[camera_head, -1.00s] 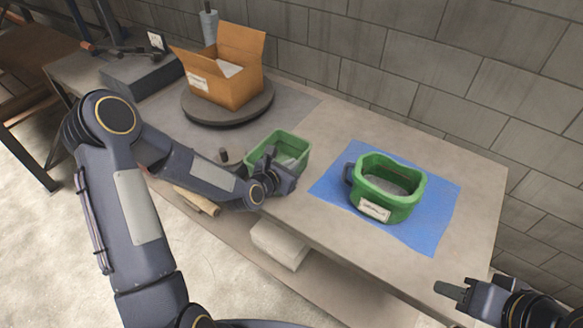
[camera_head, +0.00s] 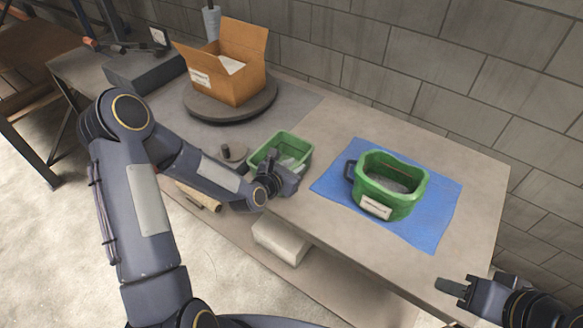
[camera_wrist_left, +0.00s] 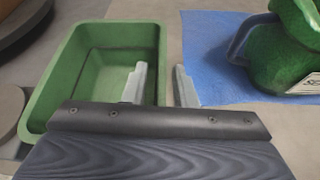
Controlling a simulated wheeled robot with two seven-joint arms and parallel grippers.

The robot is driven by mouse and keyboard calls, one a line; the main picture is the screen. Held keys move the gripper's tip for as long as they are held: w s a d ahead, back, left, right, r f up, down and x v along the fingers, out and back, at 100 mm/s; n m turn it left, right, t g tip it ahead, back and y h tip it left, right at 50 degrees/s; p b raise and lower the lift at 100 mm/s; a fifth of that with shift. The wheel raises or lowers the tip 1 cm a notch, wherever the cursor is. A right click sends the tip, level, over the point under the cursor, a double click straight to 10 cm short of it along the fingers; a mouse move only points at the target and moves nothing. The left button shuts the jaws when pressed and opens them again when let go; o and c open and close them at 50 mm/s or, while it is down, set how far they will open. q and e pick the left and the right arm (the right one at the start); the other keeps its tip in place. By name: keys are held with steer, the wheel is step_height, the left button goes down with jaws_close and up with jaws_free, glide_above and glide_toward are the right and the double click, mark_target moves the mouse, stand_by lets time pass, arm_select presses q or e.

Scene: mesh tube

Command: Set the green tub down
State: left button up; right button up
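A green rectangular tub (camera_head: 265,152) rests on the table, left of the blue mat. It also shows in the left wrist view (camera_wrist_left: 65,75), where its inside looks empty. My left gripper (camera_head: 289,168) is at the tub's near right side. In the left wrist view its fingers (camera_wrist_left: 160,87) straddle the tub's right wall, one inside and one outside, with visible gaps to the wall. A second green container (camera_head: 390,205) with a dark handle and a white label stands on the blue mat (camera_head: 428,228). My right gripper (camera_head: 452,288) is off the table's front right edge; its finger gap is unclear.
An open cardboard box (camera_head: 235,85) stands on a round turntable (camera_head: 200,108) at the back left. A small round grey object (camera_head: 235,153) lies left of the tub. A grey wall runs behind the table. The table is clear between tub and mat.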

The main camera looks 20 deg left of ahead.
arm_select(q)
steer(key=shift+r, duration=0.25)
steer(key=s+a+r+m+g, duration=0.2)
steer(key=s+r+m, duration=0.3)
steer(key=s+m, duration=0.5)
steer(key=s+a+r+m+g+b, duration=0.1)
steer(key=s+r+m+g, duration=0.2)
steer(key=s+m, duration=0.7)
steer(key=s+a+r+m+g, duration=0.2)
steer(key=s+r+m, duration=0.5)
steer(key=s, duration=0.5)
steer(key=m, duration=0.2)
steer(key=shift+a+m, duration=0.3)
steer(key=shift+m, duration=0.1)
